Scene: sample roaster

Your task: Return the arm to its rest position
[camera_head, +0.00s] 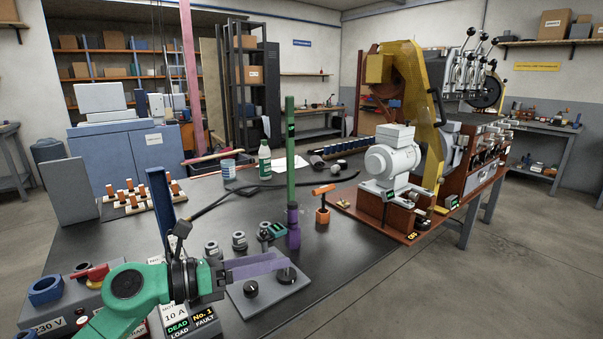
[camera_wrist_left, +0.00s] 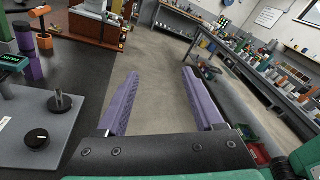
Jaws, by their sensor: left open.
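My left arm (camera_head: 130,285) is green with a dark wrist and comes in from the lower left in the head view. My left gripper (camera_head: 262,267) has purple fingers and reaches over the grey plate with black knobs (camera_head: 280,301), near the front of the dark table. In the left wrist view the gripper (camera_wrist_left: 163,98) is open, its two purple fingers wide apart with only floor visible between them. It holds nothing. The plate (camera_wrist_left: 62,125) shows left of the fingers there. My right gripper is not in view.
A green and purple post (camera_head: 291,175) stands just beyond the gripper. An orange-topped small stand (camera_head: 323,215) and a grey motor on a wooden base (camera_head: 391,160) are to the right. A blue upright (camera_head: 161,205) rises behind the wrist. Open floor (camera_head: 480,280) lies right of the table.

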